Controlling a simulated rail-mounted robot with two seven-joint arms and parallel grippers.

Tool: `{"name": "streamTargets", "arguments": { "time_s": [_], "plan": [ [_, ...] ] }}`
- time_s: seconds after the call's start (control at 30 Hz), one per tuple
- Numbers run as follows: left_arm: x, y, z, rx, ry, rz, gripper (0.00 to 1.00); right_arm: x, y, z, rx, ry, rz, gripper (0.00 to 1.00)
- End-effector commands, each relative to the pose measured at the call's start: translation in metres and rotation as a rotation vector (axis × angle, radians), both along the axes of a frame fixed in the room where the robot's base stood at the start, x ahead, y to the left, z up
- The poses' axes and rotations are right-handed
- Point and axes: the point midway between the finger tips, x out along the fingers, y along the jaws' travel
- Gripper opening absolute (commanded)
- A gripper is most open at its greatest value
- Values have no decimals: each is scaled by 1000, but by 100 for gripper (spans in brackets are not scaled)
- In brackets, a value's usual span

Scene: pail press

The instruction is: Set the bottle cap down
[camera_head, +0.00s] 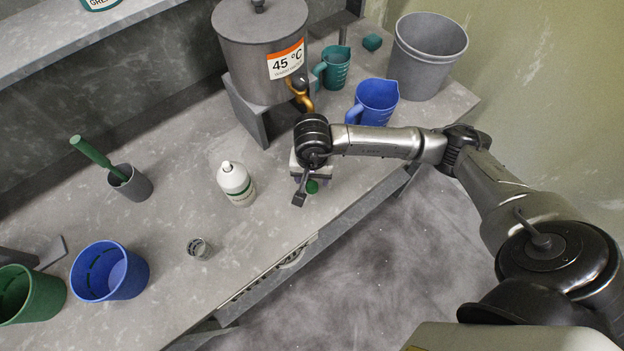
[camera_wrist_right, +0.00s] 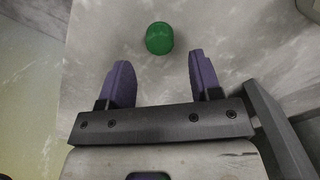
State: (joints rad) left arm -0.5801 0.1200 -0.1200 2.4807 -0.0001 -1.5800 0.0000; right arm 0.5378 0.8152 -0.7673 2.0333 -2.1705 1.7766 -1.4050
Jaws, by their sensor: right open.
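The green bottle cap (camera_head: 312,187) lies on the grey counter near its front edge, and it also shows in the right wrist view (camera_wrist_right: 159,38). My right gripper (camera_wrist_right: 162,76) is open, with its two purple fingers apart and nothing between them. The cap is just beyond the fingertips and apart from them in the wrist view. In the head view my right gripper (camera_head: 311,177) is low over the counter, partly hidden by its own wrist. A white bottle (camera_head: 236,185) with a green-marked label stands upright to the left. My left gripper is not in view.
A large grey tank (camera_head: 262,55) with a brass tap stands behind, with blue (camera_head: 375,102) and teal (camera_head: 335,68) jugs beside it. A small grey cup (camera_head: 198,248), a blue pail (camera_head: 108,271) and a green pail (camera_head: 32,295) stand left. Counter around the bottle is clear.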

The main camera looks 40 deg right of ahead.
Motion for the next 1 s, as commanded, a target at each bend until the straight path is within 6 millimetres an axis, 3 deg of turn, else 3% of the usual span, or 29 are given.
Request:
{"name": "streamTargets", "arguments": {
  "time_s": [0.2,0.4,0.77,0.87,1.0],
  "plan": [
    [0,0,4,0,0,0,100,1,0,42,0,-4,2,58],
    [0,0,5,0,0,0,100,1,0,67,-1,-2,1,58],
    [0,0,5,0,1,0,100,-1,5,78,23,3,0,58],
    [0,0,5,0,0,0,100,-7,28,72,139,14,-8,58],
    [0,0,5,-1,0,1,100,-28,98,71,504,77,-76,58]
  ]
}}
